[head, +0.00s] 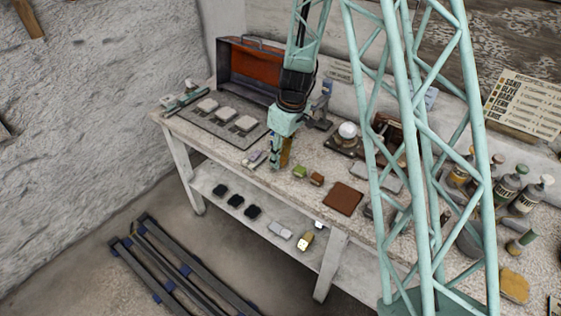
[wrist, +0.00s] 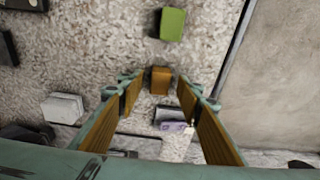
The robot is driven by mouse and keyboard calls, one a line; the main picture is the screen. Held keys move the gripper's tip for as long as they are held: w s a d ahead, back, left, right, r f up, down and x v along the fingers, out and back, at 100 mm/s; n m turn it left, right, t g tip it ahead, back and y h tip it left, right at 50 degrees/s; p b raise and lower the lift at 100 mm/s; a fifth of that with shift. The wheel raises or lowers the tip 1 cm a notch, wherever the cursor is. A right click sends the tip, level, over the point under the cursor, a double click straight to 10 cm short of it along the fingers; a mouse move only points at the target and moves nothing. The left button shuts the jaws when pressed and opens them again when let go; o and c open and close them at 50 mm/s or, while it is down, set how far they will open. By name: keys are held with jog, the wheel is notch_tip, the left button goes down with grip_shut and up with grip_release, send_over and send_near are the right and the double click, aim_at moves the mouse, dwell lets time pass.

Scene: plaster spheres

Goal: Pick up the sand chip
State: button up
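The small ochre-tan block, which I take as the sand chip (wrist: 160,80), lies on the speckled bench top in the wrist view. It sits between and just beyond the tips of my gripper (wrist: 159,90), whose two brown-padded fingers stand apart with nothing held. In the head view my gripper (head: 279,163) points down low over the bench, and the chip is hidden by it. A green chip (wrist: 172,24) lies farther up in the wrist view. A dark grey chip (wrist: 168,114) and a lilac one (wrist: 175,127) lie nearer the bottom, between the fingers.
In the head view, the green chip (head: 300,172) and a brown chip (head: 317,179) lie right of my gripper. A flat brown square (head: 343,198) lies beyond them. A tray with pale pads (head: 224,114) and an open red box (head: 252,68) stand behind left. The bench's front edge is close.

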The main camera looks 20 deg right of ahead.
jog(key=shift+c, duration=0.9)
jog(key=c, duration=0.7)
jog(key=shift+o, duration=0.2)
jog(key=shift+r, duration=0.15)
jog(key=shift+r+p, duration=0.3)
jog(key=shift+r, duration=1.15)
jog(key=shift+s+r, duration=0.15)
jog(key=shift+r, duration=0.1)
jog(key=s+r+b, duration=0.1)
jog(key=s+b, duration=0.1)
jog(key=s, duration=1.3)
jog(key=shift+s+r, duration=0.15)
jog(key=shift+s, duration=0.25)
jog(key=shift+d, duration=0.15)
